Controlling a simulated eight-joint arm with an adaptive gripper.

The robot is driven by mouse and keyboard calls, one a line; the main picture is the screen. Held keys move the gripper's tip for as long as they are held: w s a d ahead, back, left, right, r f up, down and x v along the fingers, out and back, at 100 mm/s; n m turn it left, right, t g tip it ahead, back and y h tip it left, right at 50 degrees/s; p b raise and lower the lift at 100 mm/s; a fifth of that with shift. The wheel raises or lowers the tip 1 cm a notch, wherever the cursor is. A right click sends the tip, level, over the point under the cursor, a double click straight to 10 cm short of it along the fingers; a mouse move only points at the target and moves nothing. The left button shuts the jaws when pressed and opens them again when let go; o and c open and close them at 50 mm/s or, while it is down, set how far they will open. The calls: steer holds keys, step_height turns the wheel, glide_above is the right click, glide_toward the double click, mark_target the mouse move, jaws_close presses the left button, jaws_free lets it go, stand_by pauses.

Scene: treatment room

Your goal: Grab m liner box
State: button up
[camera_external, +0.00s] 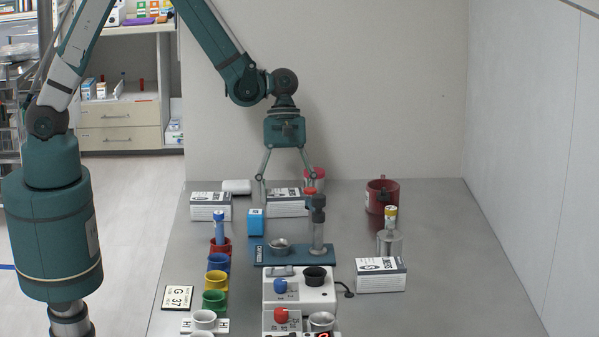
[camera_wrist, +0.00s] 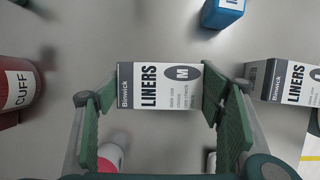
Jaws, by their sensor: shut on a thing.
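The M liner box (camera_wrist: 160,86) is a white and grey carton reading "LINERS" with an M in a dark oval in the wrist view. It sits between the two green finger pads of my gripper (camera_wrist: 162,105), which is shut on its two ends. In the external view the same box (camera_external: 286,204) is at the back middle of the grey table, with my gripper (camera_external: 287,192) reaching down around it from above. I cannot tell whether its underside touches the table.
Similar liner boxes stand at back left (camera_external: 210,207) and front right (camera_external: 381,275). A blue box (camera_external: 255,222) and a blue stand base (camera_external: 294,255) are in front. A red cuff cup (camera_external: 382,197) is to the right. A red-lidded container (camera_external: 315,178) stands close behind the right finger.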

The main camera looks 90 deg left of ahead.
mark_target(286, 192)
steer(key=shift+r, duration=0.1)
steer(key=shift+r+p, duration=0.65)
steer(key=shift+r, duration=4.25)
